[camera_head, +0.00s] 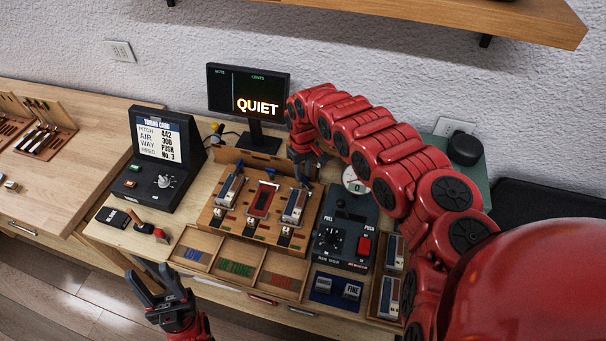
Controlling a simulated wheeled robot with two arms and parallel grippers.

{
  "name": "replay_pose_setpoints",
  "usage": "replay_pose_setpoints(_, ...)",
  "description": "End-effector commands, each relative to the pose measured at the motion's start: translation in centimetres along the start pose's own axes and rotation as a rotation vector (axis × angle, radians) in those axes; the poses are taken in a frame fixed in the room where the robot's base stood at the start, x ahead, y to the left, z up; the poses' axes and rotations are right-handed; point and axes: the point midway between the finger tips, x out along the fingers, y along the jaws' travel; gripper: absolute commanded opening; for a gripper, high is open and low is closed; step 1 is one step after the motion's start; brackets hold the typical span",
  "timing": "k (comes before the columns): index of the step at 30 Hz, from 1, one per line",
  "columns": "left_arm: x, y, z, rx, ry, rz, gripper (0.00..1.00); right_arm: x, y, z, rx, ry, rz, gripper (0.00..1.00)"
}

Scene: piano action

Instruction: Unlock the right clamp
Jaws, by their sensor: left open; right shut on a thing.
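A wooden fixture board (238,223) stands in the middle of the bench, with three narrow units on it and small metal fittings at their front ends. The right-hand unit (295,205) is blue and white. My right gripper (304,180) reaches over from the right and points down at the back end of this unit. It is shut on a small part there, which appears to be the right clamp; the fingers largely hide it. My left gripper (150,284) is open and empty in front of the bench, at the lower left.
A monitor (247,92) reading QUIET stands behind the board. A tuning card console (155,165) is on the left, and a dark control box (345,232) with a red button is close on the right. A divided tray (233,257) lies in front.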

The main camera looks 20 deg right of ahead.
Motion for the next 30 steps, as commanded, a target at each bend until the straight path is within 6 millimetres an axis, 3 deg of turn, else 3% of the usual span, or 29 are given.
replay_pose_setpoints(18, -2.0, 0.1, 0.3, 0.0, 0.0, 0.0, 0.5, 0.2, 0.0, 0.0, -0.53, 0.002, 0.0, 0.0)
replay_pose_setpoints(30, -2.4, 0.1, 0.4, 0.0, 0.0, 0.0, 0.5, 0.1, 0.0, 0.0, -0.685, 0.001, 0.0, 0.0)
